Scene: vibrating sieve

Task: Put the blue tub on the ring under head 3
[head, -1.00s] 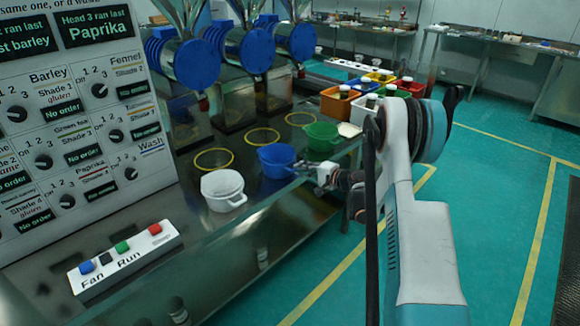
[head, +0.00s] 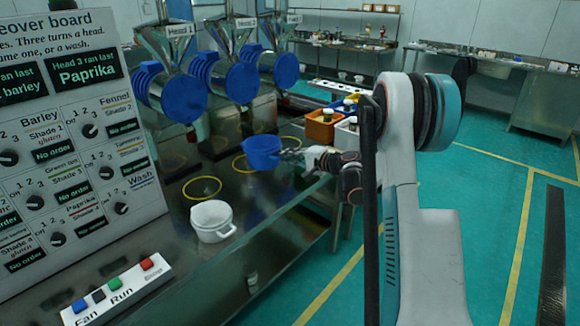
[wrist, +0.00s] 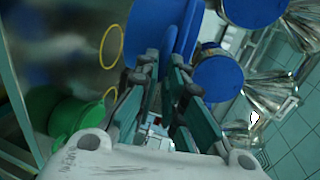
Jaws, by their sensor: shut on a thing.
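The blue tub (head: 262,153) is held in my gripper (head: 288,153), raised above the steel counter and slightly tilted. In the wrist view its blue wall (wrist: 172,35) shows between the two fingers (wrist: 160,85), which are shut on it. In the head view it overlaps the middle yellow ring (head: 238,163). The far ring (head: 291,140), under the farthest head, Head 3 (head: 279,68), is partly hidden behind my gripper. The near ring (head: 202,189) is bare.
A white tub (head: 213,221) stands on the counter nearer me. A green tub (wrist: 62,118) shows in the wrist view. Orange (head: 321,127) and white bins stand beyond my gripper. The control board (head: 75,140) and button box (head: 117,290) are at left.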

